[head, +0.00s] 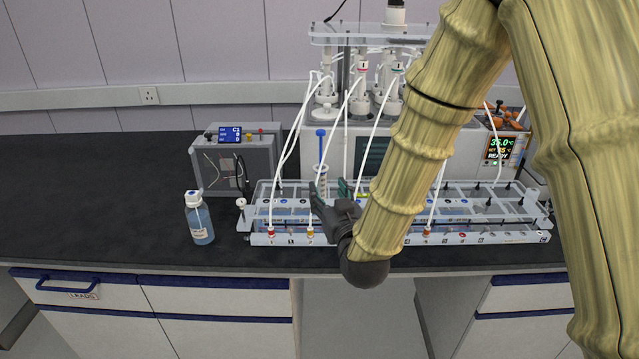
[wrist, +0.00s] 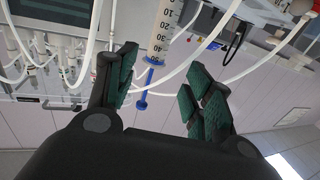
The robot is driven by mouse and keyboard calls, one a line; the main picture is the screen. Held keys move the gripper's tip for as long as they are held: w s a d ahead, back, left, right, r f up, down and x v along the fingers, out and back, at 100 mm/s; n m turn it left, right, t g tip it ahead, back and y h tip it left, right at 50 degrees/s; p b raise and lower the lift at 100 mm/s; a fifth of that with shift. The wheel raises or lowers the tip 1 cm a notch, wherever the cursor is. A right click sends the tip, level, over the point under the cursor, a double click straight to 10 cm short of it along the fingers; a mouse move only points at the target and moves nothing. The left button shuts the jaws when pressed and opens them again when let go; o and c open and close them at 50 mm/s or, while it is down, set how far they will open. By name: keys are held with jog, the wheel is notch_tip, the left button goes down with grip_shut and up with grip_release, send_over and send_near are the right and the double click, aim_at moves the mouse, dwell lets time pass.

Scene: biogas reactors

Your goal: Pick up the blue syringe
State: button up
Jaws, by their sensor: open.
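The blue syringe (head: 321,160) stands upright in the clear rack (head: 400,237), its blue plunger on top and its scaled barrel below. In the wrist view its barrel with dark graduation marks (wrist: 166,25) and blue plunger (wrist: 143,92) show between and beyond the fingers. My gripper (head: 330,190) is open at the front of the rack, close to the syringe's barrel. In the wrist view my gripper (wrist: 160,95) has its green-padded fingers spread on either side of the syringe, with nothing held. The syringe's lower end is hidden in the head view.
White tubes (head: 375,125) run from the reactor heads (head: 362,95) down to the rack around the syringe. A blue-liquid bottle (head: 200,222) stands left of the rack, a grey box with a display (head: 232,165) behind it. The bench (head: 90,200) is clear at far left.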

aim_at(320, 167)
jog(key=x, duration=0.3)
jog(key=shift+w+d+f+p, duration=0.1)
jog(key=shift+w+d+p, duration=0.15)
jog(key=shift+w+p, duration=0.2)
jog(key=shift+w+a+p, duration=0.2)
jog(key=shift+w+p, duration=0.1)
jog(key=shift+w, duration=0.3)
jog(key=shift+p+x, duration=0.85)
jog(key=shift+x, duration=1.45)
jog(key=shift+a, duration=0.1)
jog(key=c, duration=1)
jog(key=shift+o, duration=0.2)
jog(key=shift+r, duration=0.5)
notch_tip(320, 167, up, 3)
jog(key=shift+f+b, duration=0.25)
jog(key=shift+b, duration=0.55)
jog(key=s+r+b, duration=0.1)
jog(key=s+b, duration=0.2)
jog(key=s, duration=1.3)
jog(key=shift+r+b, duration=0.25)
jog(key=shift+b, duration=0.15)
